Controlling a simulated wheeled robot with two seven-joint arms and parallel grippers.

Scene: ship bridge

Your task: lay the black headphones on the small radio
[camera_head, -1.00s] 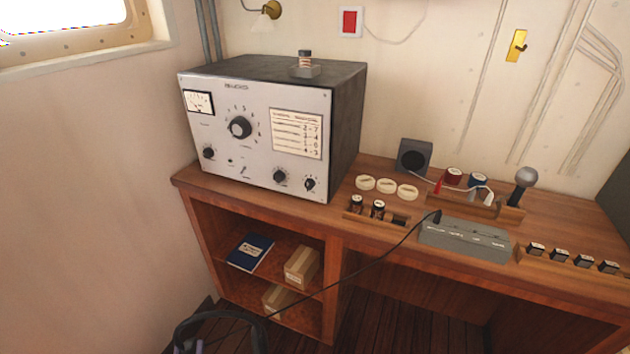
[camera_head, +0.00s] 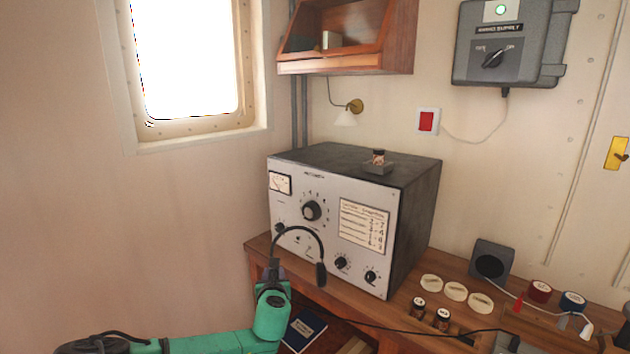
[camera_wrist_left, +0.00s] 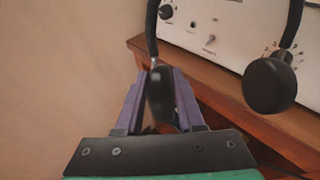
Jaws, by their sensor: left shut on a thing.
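The black headphones (camera_head: 321,274) hang in front of the large grey receiver, headband arched upward. My left gripper (camera_head: 272,284) is shut on one ear cup; in the left wrist view that cup (camera_wrist_left: 160,92) sits between my purple fingers (camera_wrist_left: 158,105). The other cup (camera_wrist_left: 270,86) hangs free to the right. A black cord runs right along the desk front to a plug (camera_head: 514,343). The low grey box at that plug, perhaps the small radio, is almost wholly cut off by the bottom edge of the head view. My right gripper is out of view.
A wall lamp and shelf (camera_head: 345,50) are above.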

